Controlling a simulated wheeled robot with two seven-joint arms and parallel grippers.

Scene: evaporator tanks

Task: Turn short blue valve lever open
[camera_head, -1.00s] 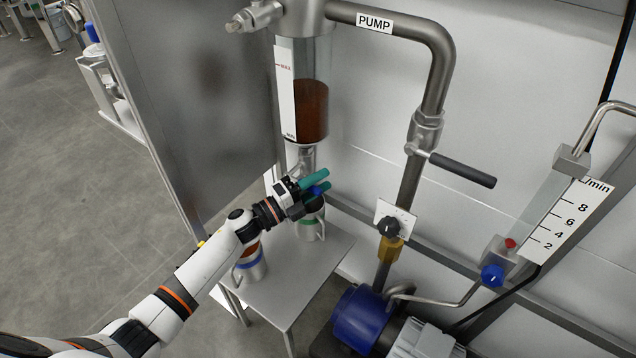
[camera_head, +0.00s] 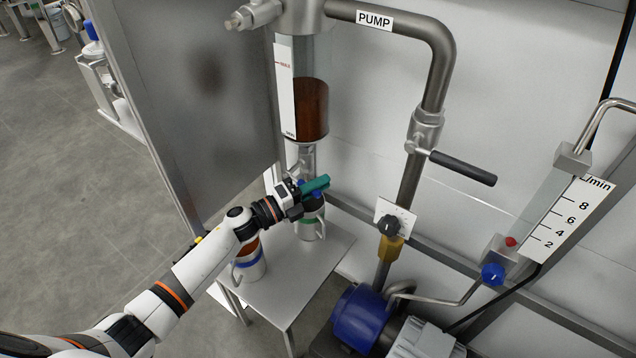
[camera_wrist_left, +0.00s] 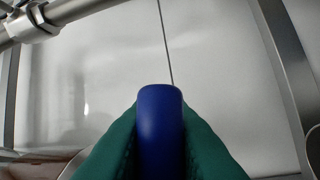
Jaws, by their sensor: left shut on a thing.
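The short blue valve lever (camera_wrist_left: 160,130) stands between the green fingers of my left gripper (camera_wrist_left: 160,152) in the left wrist view. Its rounded end sticks out past them, and its lower part is hidden. In the head view my left gripper (camera_head: 317,187) is shut on the lever, just below the tank's outlet pipe (camera_head: 303,157). Only small bits of blue show around the green fingers there. The valve body is mostly hidden by the gripper. My right gripper is not in view.
A glass tank (camera_head: 310,110) with brown liquid stands above. A green-banded jug (camera_head: 311,229) is right under the gripper, and a blue-banded jug (camera_head: 251,265) stands on the same metal table (camera_head: 297,283). A metal panel (camera_head: 200,110) is at left; pump pipe (camera_head: 408,185) at right.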

